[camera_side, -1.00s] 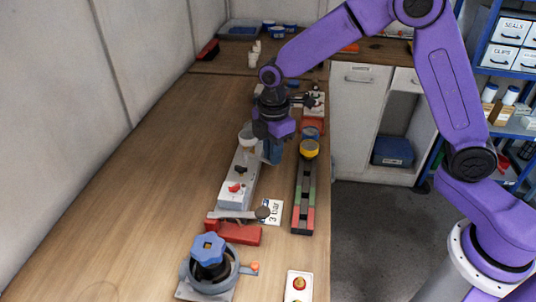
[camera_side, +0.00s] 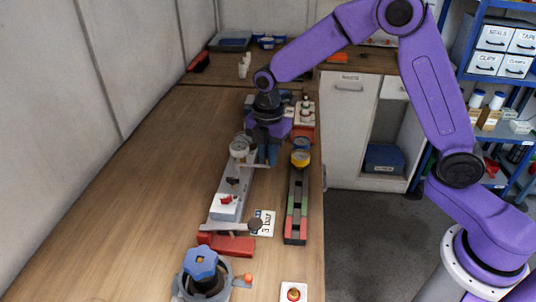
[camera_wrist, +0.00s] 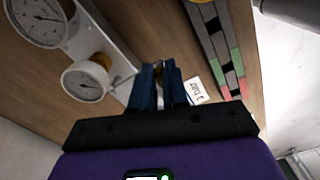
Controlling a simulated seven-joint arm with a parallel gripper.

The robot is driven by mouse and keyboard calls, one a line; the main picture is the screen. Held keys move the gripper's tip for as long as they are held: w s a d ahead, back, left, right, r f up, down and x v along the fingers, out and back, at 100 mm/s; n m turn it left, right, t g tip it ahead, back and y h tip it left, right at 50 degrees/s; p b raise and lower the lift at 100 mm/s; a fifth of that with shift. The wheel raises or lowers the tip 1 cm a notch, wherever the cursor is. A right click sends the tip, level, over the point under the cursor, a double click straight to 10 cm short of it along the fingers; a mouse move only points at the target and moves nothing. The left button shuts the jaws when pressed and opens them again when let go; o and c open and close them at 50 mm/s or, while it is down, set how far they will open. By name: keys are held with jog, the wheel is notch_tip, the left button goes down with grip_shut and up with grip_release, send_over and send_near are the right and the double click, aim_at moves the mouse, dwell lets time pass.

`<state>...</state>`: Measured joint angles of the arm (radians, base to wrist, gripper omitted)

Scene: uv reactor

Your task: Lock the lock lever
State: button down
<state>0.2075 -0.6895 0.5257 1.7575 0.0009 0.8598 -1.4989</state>
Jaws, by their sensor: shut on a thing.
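My gripper (camera_side: 267,160) points down beside the right edge of a white panel (camera_side: 231,186) with gauges. In the wrist view its blue fingers (camera_wrist: 164,70) are close together beside that panel. They are shut on a small part, probably the lock lever, which they mostly hide; its angle cannot be told. A gauge (camera_side: 239,148) stands at the panel's far end, left of my gripper. Two gauge dials show in the wrist view, a large one (camera_wrist: 38,18) and a smaller one (camera_wrist: 85,82).
A dark rail with green and red bands (camera_side: 297,205) lies right of the panel. A "3 bar" card (camera_side: 263,222) lies between them. Nearer are a red clamp with a metal arm (camera_side: 228,246) and a blue knob (camera_side: 201,262). The left of the bench is clear.

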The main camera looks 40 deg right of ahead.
jog(key=c, duration=1.1)
grip_release()
jog(key=shift+c, duration=0.2)
notch_tip(320, 180, up, 18)
jog(key=shift+f, duration=0.25)
jog(key=s+d+f+m, duration=0.3)
jog(key=s, duration=0.7)
jog(key=s+d+f+m, duration=0.3)
jog(key=s+f, duration=0.1)
jog(key=s, duration=0.7)
jog(key=s+d+f+m, duration=0.4)
jog(key=s, duration=0.6)
jog(key=shift+s, duration=0.15)
